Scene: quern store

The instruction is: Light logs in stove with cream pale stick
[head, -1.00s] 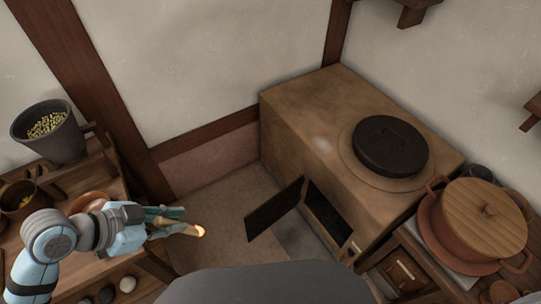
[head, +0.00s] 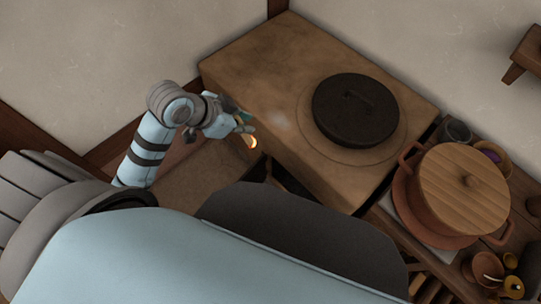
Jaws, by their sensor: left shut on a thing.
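My left gripper (head: 240,124) is shut on the cream pale stick (head: 248,135), most of which its fingers hide. The stove is a brown clay block with a dark round lid (head: 355,108) on top. Its front opening is mostly hidden behind my own body, and only a dark bit of the door (head: 268,170) shows. I cannot see the logs. My right gripper is not in view.
To the right of the stove, a wooden counter (head: 440,262) bears a terracotta pot with a wooden lid (head: 463,190), a dark cup (head: 456,131) and several small bowls. A wooden bracket (head: 525,55) juts from the wall at the upper right. Floor shows left of the stove.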

